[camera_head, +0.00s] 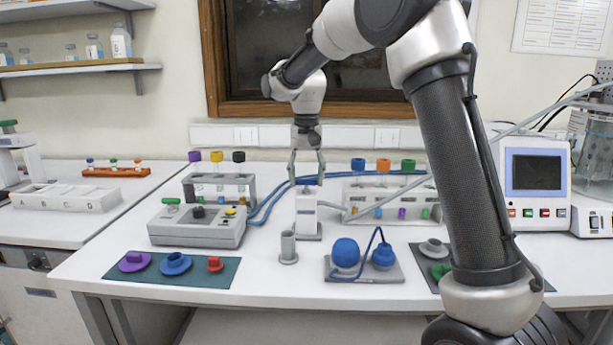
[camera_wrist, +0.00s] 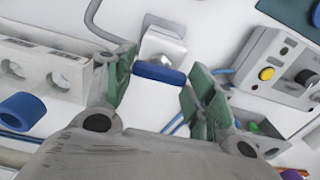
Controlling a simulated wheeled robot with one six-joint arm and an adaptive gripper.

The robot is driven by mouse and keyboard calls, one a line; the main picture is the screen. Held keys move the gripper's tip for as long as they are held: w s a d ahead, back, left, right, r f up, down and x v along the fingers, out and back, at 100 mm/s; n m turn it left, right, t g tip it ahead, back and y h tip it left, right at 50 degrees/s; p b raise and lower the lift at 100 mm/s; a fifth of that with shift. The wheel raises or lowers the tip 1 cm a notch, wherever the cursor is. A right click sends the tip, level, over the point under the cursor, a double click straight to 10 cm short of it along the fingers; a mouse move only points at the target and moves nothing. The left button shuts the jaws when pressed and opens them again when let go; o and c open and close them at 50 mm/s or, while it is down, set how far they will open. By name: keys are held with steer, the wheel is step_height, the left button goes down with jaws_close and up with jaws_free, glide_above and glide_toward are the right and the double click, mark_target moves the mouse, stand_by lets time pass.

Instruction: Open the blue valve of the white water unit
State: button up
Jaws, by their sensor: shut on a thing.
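The white water unit (camera_head: 308,213) stands upright on the table near the middle in the head view, on a small grey base. In the wrist view its white body (camera_wrist: 162,46) lies just beyond the blue valve. The blue valve (camera_wrist: 158,73) is a short bar on the unit, lying between my two green finger pads. In the head view the valve is small and mostly hidden by the fingers.
A grey control box (camera_head: 197,227) is left of the unit, with a tube rack (camera_head: 220,187) behind it. A white rack (camera_head: 385,200) with a hose is close on the right. A grey cylinder (camera_head: 288,247) and blue bulbs (camera_head: 346,252) stand in front.

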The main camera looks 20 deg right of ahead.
steer(key=n, duration=0.8)
steer(key=shift+n, duration=0.3)
steer(key=n, duration=0.4)
steer(key=shift+n, duration=0.3)
steer(key=n, duration=0.4)
steer(key=shift+n, duration=0.3)
steer(key=o, duration=1)
